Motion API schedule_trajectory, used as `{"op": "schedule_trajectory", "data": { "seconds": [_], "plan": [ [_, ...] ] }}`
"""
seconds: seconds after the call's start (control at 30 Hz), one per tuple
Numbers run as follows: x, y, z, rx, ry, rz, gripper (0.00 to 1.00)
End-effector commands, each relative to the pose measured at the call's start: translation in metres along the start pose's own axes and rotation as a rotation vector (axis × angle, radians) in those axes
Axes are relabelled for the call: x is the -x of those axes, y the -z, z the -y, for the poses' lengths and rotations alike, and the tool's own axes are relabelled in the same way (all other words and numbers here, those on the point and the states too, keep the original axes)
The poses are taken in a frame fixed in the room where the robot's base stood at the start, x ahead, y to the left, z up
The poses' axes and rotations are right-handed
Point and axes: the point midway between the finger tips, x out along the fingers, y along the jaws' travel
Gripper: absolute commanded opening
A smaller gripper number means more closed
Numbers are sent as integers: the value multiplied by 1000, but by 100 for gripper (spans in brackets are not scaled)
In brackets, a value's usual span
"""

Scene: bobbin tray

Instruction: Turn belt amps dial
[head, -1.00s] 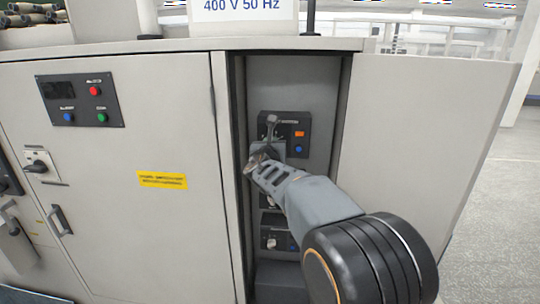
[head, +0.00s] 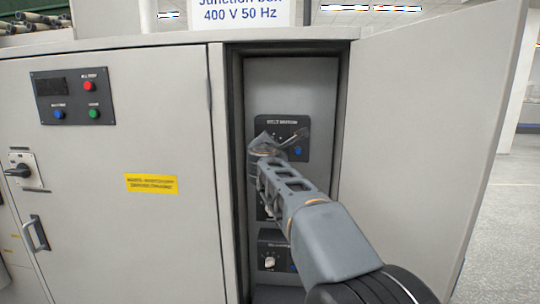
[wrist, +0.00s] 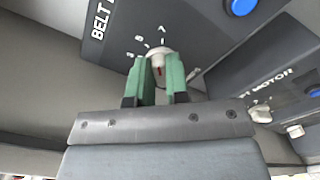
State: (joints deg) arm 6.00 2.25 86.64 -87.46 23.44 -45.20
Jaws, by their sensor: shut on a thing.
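The dial (wrist: 160,50) is a pale round knob with a red mark, on a dark panel (wrist: 215,30) whose partly cut-off label starts with "BELT". Small scale numbers sit around it in the wrist view. My gripper (wrist: 160,78) has its two green fingers on either side of the dial, shut on it. In the head view my gripper (head: 281,143) is at the upper panel (head: 268,124) inside the open cabinet, and it hides the dial there. A blue button (wrist: 241,5) is on the same panel.
The open cabinet door (head: 425,110) stands to the right of my arm. The narrow bay's left edge (head: 232,170) is close to my gripper. A lower panel with a pale knob (head: 269,261) lies beneath. A yellow label (head: 152,184) is on the closed door at left.

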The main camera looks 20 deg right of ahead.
Motion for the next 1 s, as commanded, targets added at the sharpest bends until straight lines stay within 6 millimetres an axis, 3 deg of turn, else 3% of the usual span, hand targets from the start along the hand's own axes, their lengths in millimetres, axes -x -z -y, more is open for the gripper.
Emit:
{"op": "schedule_trajectory", "data": {
  "seconds": [0.4, 1.0],
  "plan": [
    [0, 1, 2, -197, -1, 0, 0],
    [0, 0, 1, -234, 0, 0, 0]
  ]
}}
